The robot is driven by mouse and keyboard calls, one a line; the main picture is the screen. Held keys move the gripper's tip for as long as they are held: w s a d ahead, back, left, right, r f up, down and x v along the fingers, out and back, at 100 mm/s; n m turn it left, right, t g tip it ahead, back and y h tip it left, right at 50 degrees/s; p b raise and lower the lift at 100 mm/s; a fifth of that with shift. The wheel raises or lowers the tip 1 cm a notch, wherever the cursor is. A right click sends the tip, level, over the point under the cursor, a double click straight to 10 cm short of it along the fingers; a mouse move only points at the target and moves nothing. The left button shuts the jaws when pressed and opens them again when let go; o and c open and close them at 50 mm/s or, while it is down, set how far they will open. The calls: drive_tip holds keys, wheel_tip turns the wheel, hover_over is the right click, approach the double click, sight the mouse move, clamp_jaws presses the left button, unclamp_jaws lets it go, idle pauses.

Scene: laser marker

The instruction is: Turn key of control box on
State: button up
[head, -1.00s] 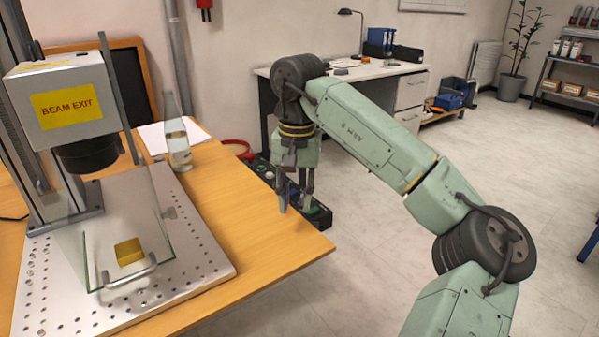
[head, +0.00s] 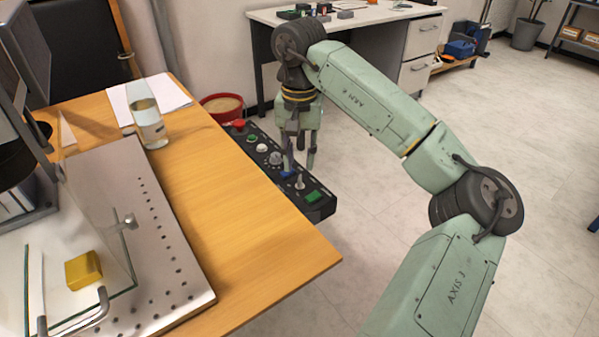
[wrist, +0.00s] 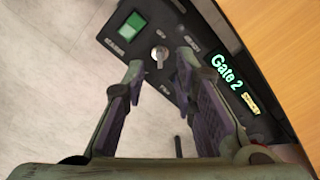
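The black control box (head: 325,206) is along the right edge of the wooden table. In the wrist view, a silver key switch (wrist: 160,55) sits on its panel (wrist: 172,75) between a lit green button (wrist: 132,27) and a green "Gate 2" display (wrist: 226,71). The key also shows in the head view (head: 299,183). My gripper (head: 298,172) points down over the panel. In the wrist view my gripper (wrist: 158,72) is open, its two fingers apart with the key showing between and just beyond their tips. I see no contact with the key.
A red button (head: 239,125), a white button (head: 262,148) and a grey knob (head: 276,158) sit farther back on the box. A glass bottle (head: 149,122) and the marker's metal plate (head: 172,235) stand on the wooden table (head: 250,245). Open floor lies to the right.

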sight(299, 178)
wheel_tip(299, 178, down, 5)
drive_tip(key=shift+r, duration=0.1)
idle(0.3)
clamp_jaws()
idle(0.4)
